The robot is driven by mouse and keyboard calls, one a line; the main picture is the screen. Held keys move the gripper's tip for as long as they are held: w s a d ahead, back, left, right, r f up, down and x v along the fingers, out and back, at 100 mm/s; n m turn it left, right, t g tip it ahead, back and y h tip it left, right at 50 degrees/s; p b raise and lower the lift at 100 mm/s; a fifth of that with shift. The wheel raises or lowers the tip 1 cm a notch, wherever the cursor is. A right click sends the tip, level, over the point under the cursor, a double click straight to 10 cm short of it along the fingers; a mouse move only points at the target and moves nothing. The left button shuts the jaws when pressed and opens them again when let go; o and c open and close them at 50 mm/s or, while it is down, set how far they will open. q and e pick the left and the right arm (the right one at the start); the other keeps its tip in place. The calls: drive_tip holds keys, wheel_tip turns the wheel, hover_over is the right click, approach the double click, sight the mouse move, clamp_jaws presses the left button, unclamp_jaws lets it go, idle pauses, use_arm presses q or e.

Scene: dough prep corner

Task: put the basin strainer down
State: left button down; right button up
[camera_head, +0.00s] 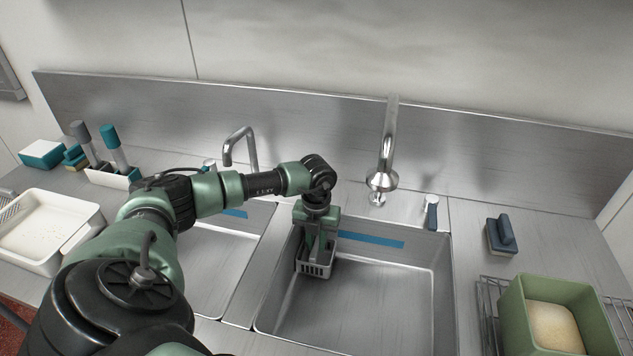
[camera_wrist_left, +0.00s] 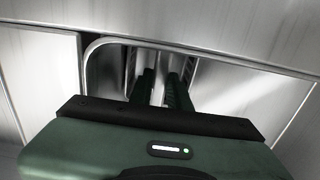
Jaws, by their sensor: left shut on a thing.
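The basin strainer (camera_head: 316,270) is a small light grey basket with slots along its front. It is at the back left corner of the right sink basin (camera_head: 375,300), below the rim. My left gripper (camera_head: 319,245) points down into it and is shut on it; the fingers hide part of it. I cannot tell whether the strainer touches the basin floor or wall. My right gripper is not in view.
A tall faucet (camera_head: 387,150) stands behind the right basin, and a blue strip (camera_head: 370,240) runs along its back wall. The basin's middle and right are clear. A green bin (camera_head: 590,300) and a dark blue brush (camera_head: 501,236) are at right; a white tray (camera_head: 85,235) is at left.

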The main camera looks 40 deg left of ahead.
use_arm(q)
drive_tip(key=c, duration=1.3)
unclamp_jaws()
drive_tip(key=shift+f, duration=0.1)
drive_tip(key=shift+c, duration=0.2)
drive_tip(key=shift+r, duration=0.65)
wheel_tip(320, 180, up, 11)
drive_tip(key=b, duration=0.2)
drive_tip(key=shift+b, duration=0.3)
